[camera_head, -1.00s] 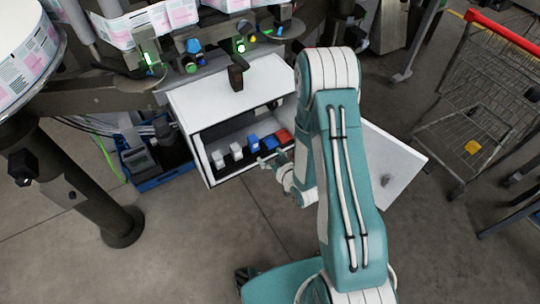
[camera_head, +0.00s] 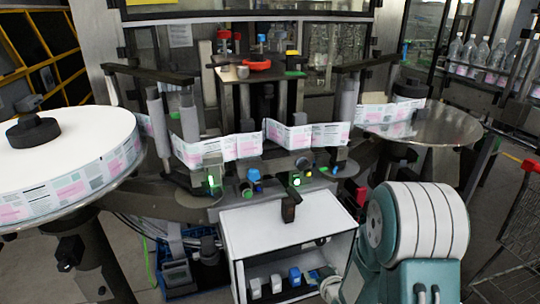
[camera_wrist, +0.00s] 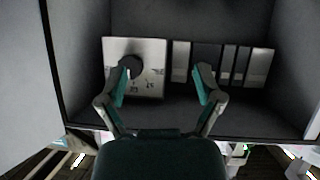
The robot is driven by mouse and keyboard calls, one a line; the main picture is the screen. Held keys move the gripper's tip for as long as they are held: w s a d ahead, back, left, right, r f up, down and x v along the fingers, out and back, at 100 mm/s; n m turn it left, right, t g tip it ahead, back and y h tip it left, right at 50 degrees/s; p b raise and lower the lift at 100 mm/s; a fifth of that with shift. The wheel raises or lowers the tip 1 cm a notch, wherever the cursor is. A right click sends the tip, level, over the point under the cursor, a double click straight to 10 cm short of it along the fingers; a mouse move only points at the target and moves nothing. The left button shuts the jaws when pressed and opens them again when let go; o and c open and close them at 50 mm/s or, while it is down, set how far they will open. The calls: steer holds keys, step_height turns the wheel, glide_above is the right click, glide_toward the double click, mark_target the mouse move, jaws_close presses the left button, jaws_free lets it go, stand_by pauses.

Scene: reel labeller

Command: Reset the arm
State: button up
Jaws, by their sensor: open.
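My arm (camera_head: 415,235) stands at the lower right of the head view, beside the white cabinet. My gripper (camera_wrist: 166,72) is open and empty in the wrist view, its two fingers apart in front of the cabinet's dark interior. Behind the left finger is a pale plate with a dark round knob (camera_wrist: 131,67) and dark markings. Several pale upright blocks show behind and right of the right finger. In the head view the gripper is mostly cut off by the bottom edge and hidden by my arm.
The open-fronted white cabinet (camera_head: 285,225) holds a row of small white and blue blocks. Above it is the labelling machine with a label strip (camera_head: 225,148). A large label reel (camera_head: 60,165) is at left, a round metal plate (camera_head: 430,122) at right. A cart (camera_head: 520,215) stands far right.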

steer(key=s+d+r+m+g+h, duration=0.15)
steer(key=s+r, duration=0.25)
steer(key=r, duration=0.4)
steer(key=s+d+r+m+g+h, duration=0.15)
steer(key=s+r, duration=0.25)
steer(key=r, duration=0.5)
steer(key=s+a+r+g, duration=0.1)
steer(key=s+r, duration=0.3)
steer(key=s, duration=0.5)
steer(key=s+a+r+g, duration=0.1)
steer(key=s+r, duration=0.3)
steer(key=s, duration=0.5)
steer(key=shift+s+r+m+g, duration=0.2)
steer(key=shift+m+g, duration=0.2)
steer(key=shift+g, duration=0.4)
